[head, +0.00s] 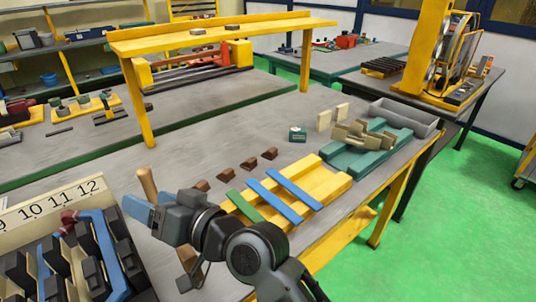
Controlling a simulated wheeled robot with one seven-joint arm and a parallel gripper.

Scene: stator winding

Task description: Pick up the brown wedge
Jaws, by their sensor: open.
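Several small brown wedges lie in a slanting row on the grey workbench, the nearest brown wedge (201,186) just beyond my arm, then another (228,174), a third (249,163) and the farthest (270,153). They stand apart from each other. My gripper (138,209) is at the lower left, pointing left, over the bench and left of the wedge row. It is open; nothing shows held between its fingers, though my wrist hides part of the area. It touches no wedge that I can see.
A yellow tray (325,183) with green and blue strips lies right of the wedges. Beyond it are a green fixture (345,160) and a grey bin (405,115). A numbered rack (55,203) stands at lower left. A wooden handle (147,182) rises near my gripper.

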